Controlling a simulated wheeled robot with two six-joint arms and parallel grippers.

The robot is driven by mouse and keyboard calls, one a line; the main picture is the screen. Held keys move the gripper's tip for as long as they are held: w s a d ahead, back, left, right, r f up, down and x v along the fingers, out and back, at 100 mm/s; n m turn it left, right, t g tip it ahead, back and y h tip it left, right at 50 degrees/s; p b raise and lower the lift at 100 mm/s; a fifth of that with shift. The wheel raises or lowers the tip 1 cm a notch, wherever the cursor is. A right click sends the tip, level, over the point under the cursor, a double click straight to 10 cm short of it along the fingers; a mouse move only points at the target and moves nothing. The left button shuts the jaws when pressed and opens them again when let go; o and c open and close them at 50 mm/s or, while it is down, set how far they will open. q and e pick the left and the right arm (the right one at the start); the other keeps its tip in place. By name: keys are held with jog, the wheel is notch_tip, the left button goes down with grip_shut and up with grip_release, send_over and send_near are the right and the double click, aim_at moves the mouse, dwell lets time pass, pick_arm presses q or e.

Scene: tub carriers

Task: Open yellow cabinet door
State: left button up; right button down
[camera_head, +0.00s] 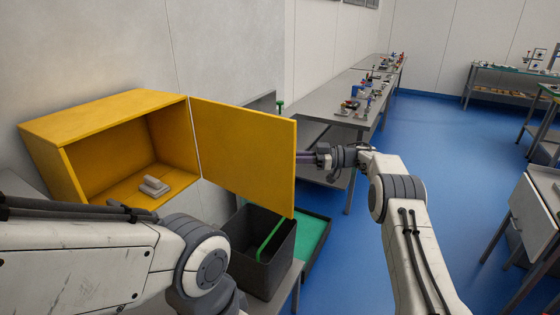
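The yellow cabinet (110,115) stands at the left against the wall, with its front open to view. Its yellow door (245,150) is hinged on the cabinet's right side and stands swung wide out to the right. A small grey object (153,187) lies on the cabinet floor. My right gripper (303,157) is at the door's free right edge; its fingertips are at or behind that edge, so I cannot tell whether they touch or grip it. My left arm crosses the lower left, and its gripper is not visible.
A black bin (262,268) with a green strip stands below the door, beside a green-bottomed tray (314,240). A long grey workbench (335,100) with several small items runs along the wall behind. The blue floor (440,150) to the right is mostly clear.

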jog(key=shift+w+r, duration=0.15)
jog(key=c, duration=0.8)
grip_release()
jog(key=shift+c, duration=0.2)
jog(key=shift+d, duration=0.15)
jog(key=d+b, duration=0.2)
jog(key=d, duration=0.5)
jog(key=shift+s+d, duration=0.15)
jog(key=shift+s, duration=0.25)
